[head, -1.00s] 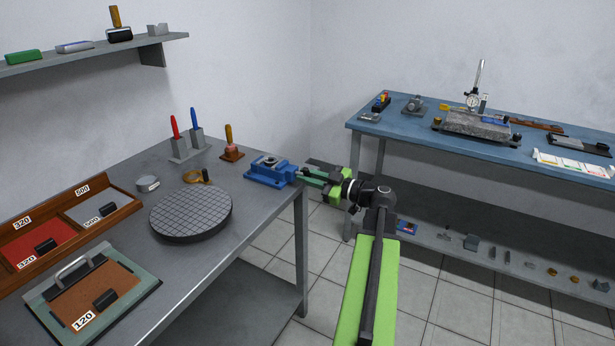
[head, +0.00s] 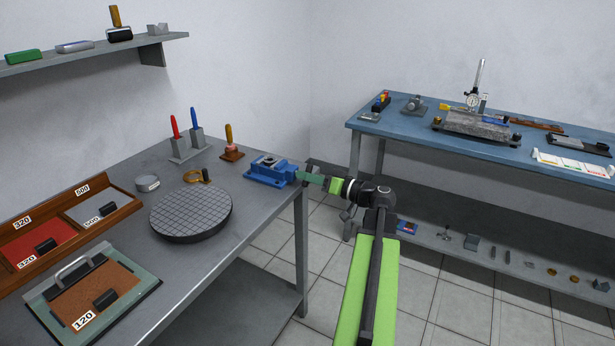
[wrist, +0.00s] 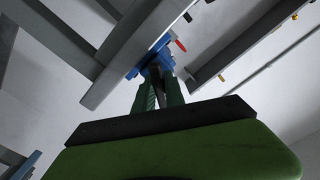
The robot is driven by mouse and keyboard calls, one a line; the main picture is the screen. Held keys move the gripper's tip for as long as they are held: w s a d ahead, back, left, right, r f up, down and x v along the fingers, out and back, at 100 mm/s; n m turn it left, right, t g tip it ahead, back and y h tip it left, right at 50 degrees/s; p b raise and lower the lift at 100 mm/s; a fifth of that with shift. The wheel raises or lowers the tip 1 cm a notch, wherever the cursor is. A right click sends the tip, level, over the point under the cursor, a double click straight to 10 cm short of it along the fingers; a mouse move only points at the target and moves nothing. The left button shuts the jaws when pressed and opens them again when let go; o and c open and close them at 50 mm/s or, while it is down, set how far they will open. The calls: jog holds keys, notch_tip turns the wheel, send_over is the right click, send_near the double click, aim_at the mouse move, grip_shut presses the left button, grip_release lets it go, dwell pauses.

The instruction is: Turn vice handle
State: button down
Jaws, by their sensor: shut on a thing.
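The blue vice (head: 266,171) stands at the right edge of the grey workbench. My gripper (head: 300,175) reaches it from the right, with its green fingers at the vice's right end. The fingers are shut on the vice handle, which they hide almost wholly in the head view. In the wrist view, my gripper (wrist: 157,76) points up the picture at the blue vice (wrist: 150,58), and the fingertips meet at its near end. The handle itself is too small and dark to make out there.
A round grooved plate (head: 191,214), a wooden-handled tool (head: 230,143) and a stand with red and blue handles (head: 187,145) share the grey workbench (head: 235,250). A blue-topped table (head: 410,135) stands at the right. Open floor lies between them.

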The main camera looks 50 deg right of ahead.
jog(key=shift+d+m, duration=0.1)
jog(key=shift+m, duration=1.1)
jog(key=shift+r, duration=0.1)
jog(key=c, duration=1.4)
grip_release()
jog(key=shift+s, duration=0.1)
jog(key=v, duration=1.7)
jog(key=shift+s, duration=0.15)
